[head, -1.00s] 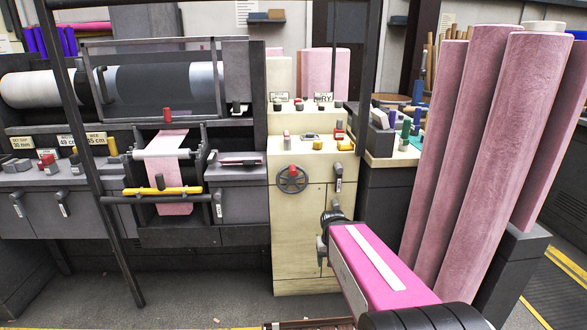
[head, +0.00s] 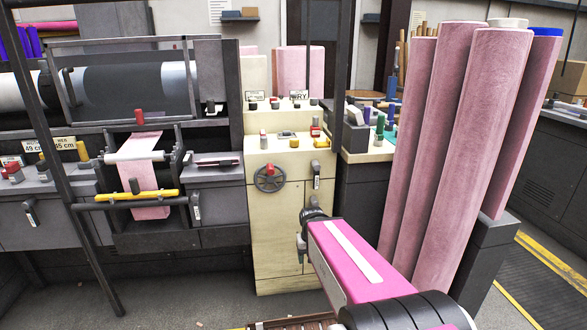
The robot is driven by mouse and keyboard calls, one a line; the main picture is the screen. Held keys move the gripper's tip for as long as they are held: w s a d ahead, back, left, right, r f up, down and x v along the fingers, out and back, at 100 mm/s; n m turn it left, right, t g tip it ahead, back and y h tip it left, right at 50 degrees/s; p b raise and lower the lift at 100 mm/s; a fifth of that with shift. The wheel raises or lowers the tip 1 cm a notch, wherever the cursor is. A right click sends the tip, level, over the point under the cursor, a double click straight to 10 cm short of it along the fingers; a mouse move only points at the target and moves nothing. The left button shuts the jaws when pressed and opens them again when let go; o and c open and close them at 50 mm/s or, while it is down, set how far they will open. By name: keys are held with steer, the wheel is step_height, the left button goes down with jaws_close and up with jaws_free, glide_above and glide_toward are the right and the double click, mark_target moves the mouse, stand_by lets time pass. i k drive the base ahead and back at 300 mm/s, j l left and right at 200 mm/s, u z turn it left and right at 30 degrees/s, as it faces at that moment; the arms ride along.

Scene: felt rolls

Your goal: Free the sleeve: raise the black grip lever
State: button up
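The black grip lever cannot be singled out for certain. Several small dark levers show in the head view. One with a pale tag hangs on the cream cabinet front (head: 316,182), and another with a pale tag hangs beside the pink web (head: 196,206). A short black knob (head: 136,184) stands on the yellow bar (head: 112,198). A pink strip (head: 136,176) hangs over a pale roller (head: 135,156). My arm reaches in from the lower right. Its far end (head: 304,240) is before the cream cabinet, apart from the left-hand levers. My fingers cannot be made out.
The cream cabinet (head: 262,225) carries a handwheel (head: 270,178) and small coloured controls. Tall pink felt rolls (head: 485,120) stand close on the right. A dark slanted frame post (head: 62,150) crosses the left side. Grey floor (head: 190,300) is open in front of the machine.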

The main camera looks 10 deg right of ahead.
mark_target(27, 204)
steer(key=u, duration=1.9)
